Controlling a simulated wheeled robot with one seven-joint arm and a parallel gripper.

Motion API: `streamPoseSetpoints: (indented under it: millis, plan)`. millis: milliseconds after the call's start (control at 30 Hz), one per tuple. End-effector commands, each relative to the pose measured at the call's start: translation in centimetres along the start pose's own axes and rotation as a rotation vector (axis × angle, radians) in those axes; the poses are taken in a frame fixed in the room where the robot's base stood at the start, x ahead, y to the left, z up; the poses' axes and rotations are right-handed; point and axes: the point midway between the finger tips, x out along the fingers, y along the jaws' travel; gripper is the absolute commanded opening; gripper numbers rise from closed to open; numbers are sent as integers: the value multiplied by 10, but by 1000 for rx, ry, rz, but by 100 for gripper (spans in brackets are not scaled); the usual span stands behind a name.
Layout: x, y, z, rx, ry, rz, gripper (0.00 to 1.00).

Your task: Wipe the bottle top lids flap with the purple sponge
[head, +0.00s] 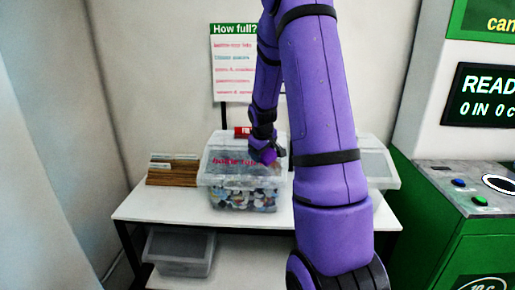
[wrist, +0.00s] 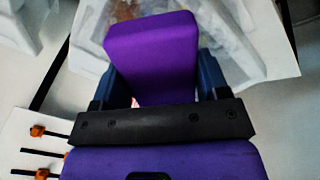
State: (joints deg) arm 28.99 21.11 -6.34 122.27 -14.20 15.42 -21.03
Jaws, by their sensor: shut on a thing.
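The bottle top lids bin is a clear plastic box (head: 216,191) with red lettering on its sloped flap (head: 222,160) and several mixed bottle tops inside. It stands on the white table. My gripper (head: 268,150) is over the right part of the flap in the head view. The purple sponge (wrist: 152,50) is held between the dark blue fingers of my gripper (wrist: 153,88) in the wrist view. In the head view the sponge (head: 267,157) is a small purple patch at the flap. Whether it touches the flap I cannot tell. My arm hides part of the bin's right side.
Brown card dividers (head: 172,171) stand left of the bin. Another clear bin (head: 378,166) is to the right, partly behind my arm. A grey tub (head: 180,252) is under the white table (head: 150,207). A green machine (head: 440,225) stands at the right.

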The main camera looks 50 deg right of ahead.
Motion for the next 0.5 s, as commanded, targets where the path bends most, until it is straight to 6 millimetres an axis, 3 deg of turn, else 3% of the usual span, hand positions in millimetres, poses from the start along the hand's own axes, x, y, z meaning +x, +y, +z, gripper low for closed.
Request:
streamPoseSetpoints:
  millis: [167, 500]
  plan:
    - [0, 7, 4, 0, 5, 6, 49]
    - [30, 7, 3, 1, 4, 6, 49]
